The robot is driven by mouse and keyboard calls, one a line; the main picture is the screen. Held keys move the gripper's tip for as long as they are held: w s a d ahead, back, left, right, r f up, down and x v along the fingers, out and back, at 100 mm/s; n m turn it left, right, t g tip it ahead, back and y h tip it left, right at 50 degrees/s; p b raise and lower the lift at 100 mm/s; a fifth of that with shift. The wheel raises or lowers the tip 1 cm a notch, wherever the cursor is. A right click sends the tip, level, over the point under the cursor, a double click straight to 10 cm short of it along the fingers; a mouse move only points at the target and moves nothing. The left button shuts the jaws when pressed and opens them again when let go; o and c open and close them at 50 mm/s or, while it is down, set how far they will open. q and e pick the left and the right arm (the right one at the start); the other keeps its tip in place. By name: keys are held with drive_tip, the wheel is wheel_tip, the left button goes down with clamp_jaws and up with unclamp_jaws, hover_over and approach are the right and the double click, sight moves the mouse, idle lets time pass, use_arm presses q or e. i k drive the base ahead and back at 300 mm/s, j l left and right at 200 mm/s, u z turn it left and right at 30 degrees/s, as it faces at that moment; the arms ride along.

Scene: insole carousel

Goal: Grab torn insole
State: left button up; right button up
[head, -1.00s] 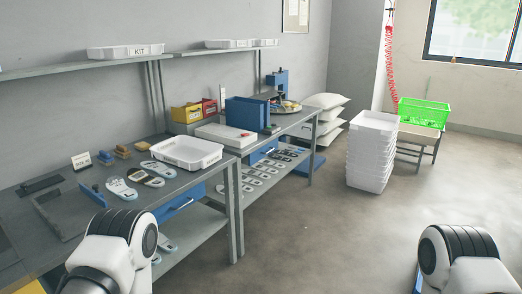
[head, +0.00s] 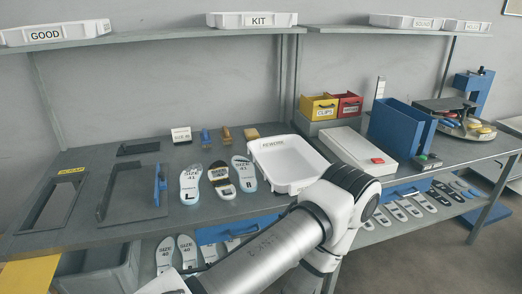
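Three insoles lie side by side on the grey table. The left one (head: 190,184) is light with "SIZE 41" and an L. The middle one (head: 221,181) has dark and yellow areas across it. The right one (head: 244,173) is light with "SIZE 41" and a letter like R or B. I cannot make out a tear on any of them. One of my arms reaches up from the bottom edge in front of the table, but its gripper is outside the picture. Neither gripper shows.
A white REWORK tray (head: 259,161) stands right of the insoles, partly behind my arm. A grey frame (head: 108,190) lies to the left. More insoles (head: 165,256) lie on the lower shelf. GOOD (head: 55,34) and KIT (head: 228,20) trays sit on the upper shelf.

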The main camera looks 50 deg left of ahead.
sight(246, 169)
drive_tip(key=i+l+u, duration=0.1)
drive_tip(key=i+u, duration=0.35)
drive_tip(key=i+l+u, duration=0.15)
drive_tip(key=u, duration=0.25)
drive_tip(key=i+l+u, duration=0.3)
drive_tip(key=u, duration=0.15)
drive_tip(key=i+l+u, duration=0.25)
drive_tip(key=l+u, duration=0.15)
